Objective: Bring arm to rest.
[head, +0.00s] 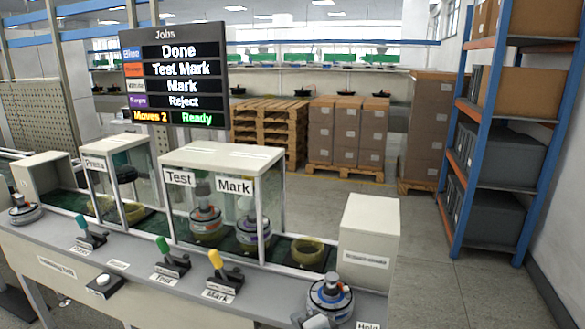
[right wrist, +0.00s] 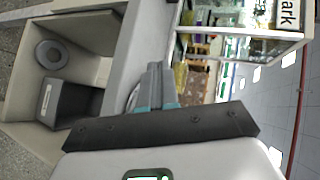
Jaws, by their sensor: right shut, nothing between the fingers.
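My right gripper (head: 316,321) shows at the bottom edge of the head view, just in front of a hub motor (head: 330,297) at the right end of the bench, near the Hold label. In the right wrist view its fingers (right wrist: 154,85) are together with nothing between them. I cannot tell whether it touches the motor. My left gripper is not in view. Other hub motors stand under the Test sign (head: 205,222), under the Mark sign (head: 253,232) and at the bench's left end (head: 24,210).
The bench (head: 130,260) carries teal (head: 82,224), green (head: 163,246) and yellow (head: 215,260) levers and a push button (head: 103,284). A jobs board (head: 172,78) stands above. Blue shelving (head: 480,140) stands right; the floor (head: 440,290) beside the bench is clear. The wrist view shows a grey box (right wrist: 85,30).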

